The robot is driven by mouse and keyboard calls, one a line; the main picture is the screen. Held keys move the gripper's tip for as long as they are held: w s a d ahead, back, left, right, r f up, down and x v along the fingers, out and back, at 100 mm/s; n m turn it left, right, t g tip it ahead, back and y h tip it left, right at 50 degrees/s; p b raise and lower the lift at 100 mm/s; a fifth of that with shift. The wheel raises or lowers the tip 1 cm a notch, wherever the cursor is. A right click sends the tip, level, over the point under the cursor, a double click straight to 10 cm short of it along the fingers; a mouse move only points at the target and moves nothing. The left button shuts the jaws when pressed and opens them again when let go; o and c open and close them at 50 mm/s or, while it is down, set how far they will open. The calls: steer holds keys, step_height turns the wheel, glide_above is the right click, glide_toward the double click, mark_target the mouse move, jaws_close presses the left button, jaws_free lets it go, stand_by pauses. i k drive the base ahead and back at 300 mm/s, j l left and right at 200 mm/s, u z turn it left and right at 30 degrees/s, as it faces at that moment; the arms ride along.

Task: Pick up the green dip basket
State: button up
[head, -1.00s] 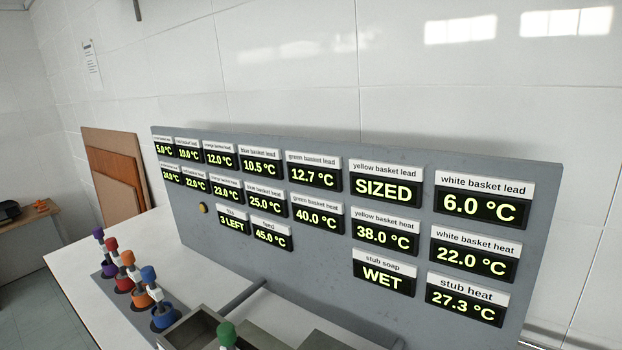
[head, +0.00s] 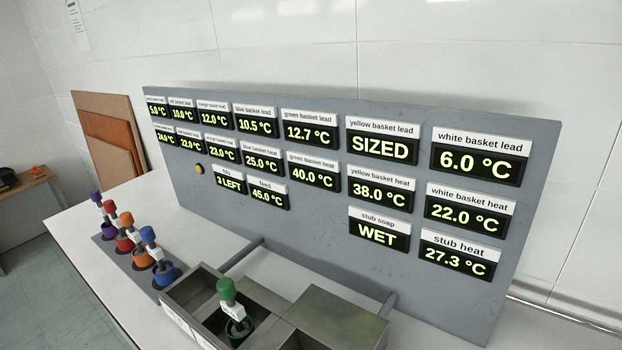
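The green dip basket (head: 229,294) stands upright at the bottom centre of the head view.
Purple (head: 97,197), red (head: 110,207), orange (head: 127,219) and blue (head: 148,235) baskets stand in a row on the white bench (head: 85,225), left of the tank. A grey display panel (head: 330,240) rises behind. A flat metal lid (head: 335,318) lies right of the basket.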

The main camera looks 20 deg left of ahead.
mark_target(241, 325)
steer(key=u, duration=1.1)
steer(key=i+u, duration=0.35)
steer(key=i, duration=0.15)
steer(key=i+l+u, duration=0.15)
steer(key=i+u, duration=0.15)
steer(key=i, duration=0.2)
